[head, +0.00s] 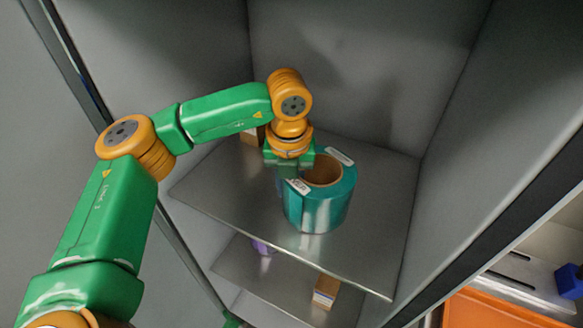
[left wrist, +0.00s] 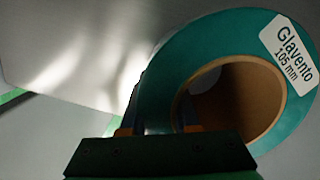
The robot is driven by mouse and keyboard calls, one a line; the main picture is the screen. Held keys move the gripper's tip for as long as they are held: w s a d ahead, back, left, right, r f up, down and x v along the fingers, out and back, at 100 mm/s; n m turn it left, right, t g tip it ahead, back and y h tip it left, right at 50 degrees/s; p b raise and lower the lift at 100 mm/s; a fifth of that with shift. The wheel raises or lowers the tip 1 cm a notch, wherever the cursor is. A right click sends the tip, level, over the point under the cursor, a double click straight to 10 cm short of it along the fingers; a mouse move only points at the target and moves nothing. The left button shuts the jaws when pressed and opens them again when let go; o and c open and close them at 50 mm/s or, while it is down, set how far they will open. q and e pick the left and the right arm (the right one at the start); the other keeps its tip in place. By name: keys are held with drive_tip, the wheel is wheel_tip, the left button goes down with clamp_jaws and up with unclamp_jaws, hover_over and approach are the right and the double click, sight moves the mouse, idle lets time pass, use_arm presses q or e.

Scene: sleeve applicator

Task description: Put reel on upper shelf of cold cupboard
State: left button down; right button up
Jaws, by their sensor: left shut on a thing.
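The teal reel (head: 322,205) with a brown core is at the upper shelf (head: 384,228) of the grey cupboard, near its front edge. A white label marks its side, and in the left wrist view the reel (left wrist: 155,85) shows a label reading "Glavento 105 mm". My left gripper (head: 290,172) is shut on the reel's left wall, one finger appearing to be inside the core. The fingers are mostly hidden by the wrist and the reel. I cannot tell whether the reel's base touches the shelf. My right gripper is not in view.
A brown box (head: 252,136) stands at the back left of the upper shelf, behind my arm. A lower shelf (head: 285,290) holds a small purple thing (head: 263,247) and an orange-brown box (head: 325,291). The upper shelf's right side is clear.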

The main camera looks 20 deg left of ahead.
sight(317, 188)
use_arm(q)
drive_tip(key=c, duration=1.1)
unclamp_jaws()
drive_tip(key=shift+f, duration=0.15)
drive_tip(key=o, duration=0.4)
drive_tip(key=shift+s+d, duration=0.1)
drive_tip(key=shift+s, duration=0.05)
drive_tip(key=shift+o, duration=0.2)
drive_tip(key=r, duration=0.2)
drive_tip(key=r+b, duration=0.1)
drive_tip(key=r, duration=0.2)
drive_tip(key=s+r, duration=0.1)
drive_tip(key=r, duration=0.2)
drive_tip(key=shift+d, duration=0.2)
drive_tip(key=shift+w+f, duration=0.1)
drive_tip(key=shift+w+a, duration=0.1)
